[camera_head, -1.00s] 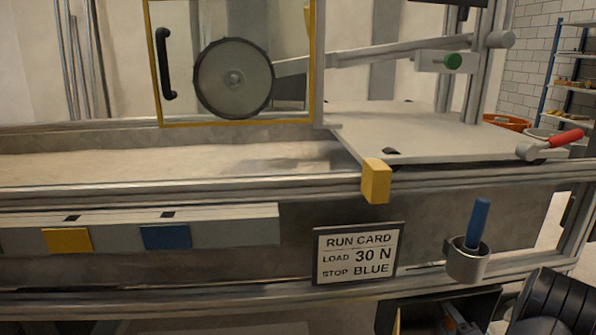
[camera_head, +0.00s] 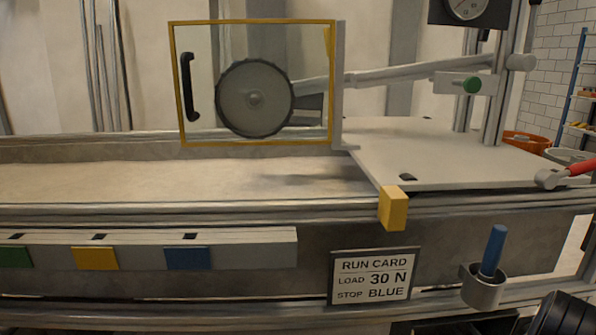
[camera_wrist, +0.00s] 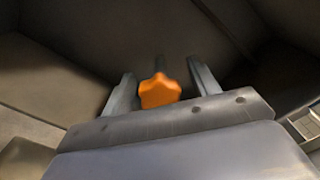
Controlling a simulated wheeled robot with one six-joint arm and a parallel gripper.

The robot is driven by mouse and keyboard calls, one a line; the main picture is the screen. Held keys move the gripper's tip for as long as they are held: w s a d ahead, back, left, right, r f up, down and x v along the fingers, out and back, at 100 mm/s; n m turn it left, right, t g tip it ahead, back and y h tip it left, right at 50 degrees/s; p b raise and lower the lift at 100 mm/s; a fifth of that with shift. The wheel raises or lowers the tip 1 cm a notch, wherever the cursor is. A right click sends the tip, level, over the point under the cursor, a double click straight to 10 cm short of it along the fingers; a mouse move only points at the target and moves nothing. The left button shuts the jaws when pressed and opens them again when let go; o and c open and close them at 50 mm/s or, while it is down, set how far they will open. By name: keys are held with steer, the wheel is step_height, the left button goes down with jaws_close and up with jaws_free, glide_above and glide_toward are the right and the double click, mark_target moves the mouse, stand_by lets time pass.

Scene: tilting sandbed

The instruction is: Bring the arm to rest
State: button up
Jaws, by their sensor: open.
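My gripper (camera_wrist: 162,78) shows in the wrist view only, with its two grey fingers apart. An orange lobed knob (camera_wrist: 160,92) appears between the fingers, with bare gaps to each side. A dark stem rises behind the knob. I cannot tell how far the knob is from the fingertips. In the head view my gripper is out of sight.
The head view shows a long sandbed (camera_head: 150,182), a wheel (camera_head: 255,98) behind a yellow-framed door (camera_head: 250,145), and a grey plate (camera_head: 450,160). A run card (camera_head: 373,277) reads load 30 N, stop blue. A cup (camera_head: 484,287) holds a blue rod (camera_head: 493,250).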

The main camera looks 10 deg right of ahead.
steer(key=m+p, duration=0.6)
steer(key=shift+r+m+p, duration=0.2)
steer(key=shift+m+p, duration=0.1)
steer(key=m+p, duration=0.3)
steer(key=m, duration=0.1)
steer(key=shift+f, duration=0.2)
